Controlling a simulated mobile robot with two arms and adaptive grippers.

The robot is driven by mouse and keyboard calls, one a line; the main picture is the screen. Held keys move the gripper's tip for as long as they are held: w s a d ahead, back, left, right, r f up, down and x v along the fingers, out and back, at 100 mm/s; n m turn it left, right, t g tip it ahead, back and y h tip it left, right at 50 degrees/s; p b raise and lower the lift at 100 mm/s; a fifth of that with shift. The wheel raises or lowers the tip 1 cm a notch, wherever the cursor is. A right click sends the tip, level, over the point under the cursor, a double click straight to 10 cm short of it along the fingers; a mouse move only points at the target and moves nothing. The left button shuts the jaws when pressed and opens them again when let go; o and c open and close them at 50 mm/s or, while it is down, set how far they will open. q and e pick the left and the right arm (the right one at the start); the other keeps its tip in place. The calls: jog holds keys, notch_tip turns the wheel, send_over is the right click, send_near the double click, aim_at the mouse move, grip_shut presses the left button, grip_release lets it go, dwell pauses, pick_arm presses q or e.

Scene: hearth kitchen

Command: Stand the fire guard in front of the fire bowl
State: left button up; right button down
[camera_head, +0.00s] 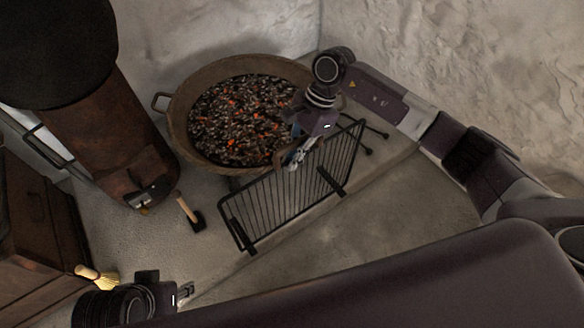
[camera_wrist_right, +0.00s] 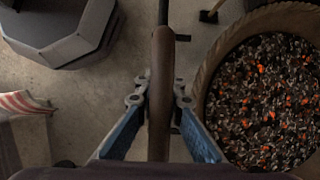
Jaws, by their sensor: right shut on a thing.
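The fire bowl (camera_head: 178,125) is a wide round bowl of glowing coals by the back wall; its rim also shows at the right of the right wrist view (camera_wrist_right: 208,75). The fire guard (camera_head: 285,195) is a dark barred panel with feet, on the near right side of the bowl. It looks roughly upright; I cannot tell whether its feet touch the floor. My right gripper (camera_head: 296,160) is shut on its top rail, which runs between the fingers in the right wrist view (camera_wrist_right: 160,95). My left gripper (camera_head: 188,290) is low at the left, away from the guard; its finger opening is unclear.
A rusty brown stove-like body (camera_head: 115,135) stands left of the bowl. A small black-headed tool with a wooden handle (camera_head: 187,207) is on the floor between. A straw brush (camera_head: 100,277) is by the wooden cabinet (camera_head: 35,225). Floor at the right front (camera_head: 400,215) is clear.

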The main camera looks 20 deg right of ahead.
aim_at(289, 176)
notch_tip(289, 176, down, 4)
jog(key=shift+f+b, duration=0.1)
jog(key=shift+b, duration=0.25)
jog(key=c, duration=2)
grip_release()
jog(key=shift+f, duration=0.1)
jog(key=shift+c, duration=0.2)
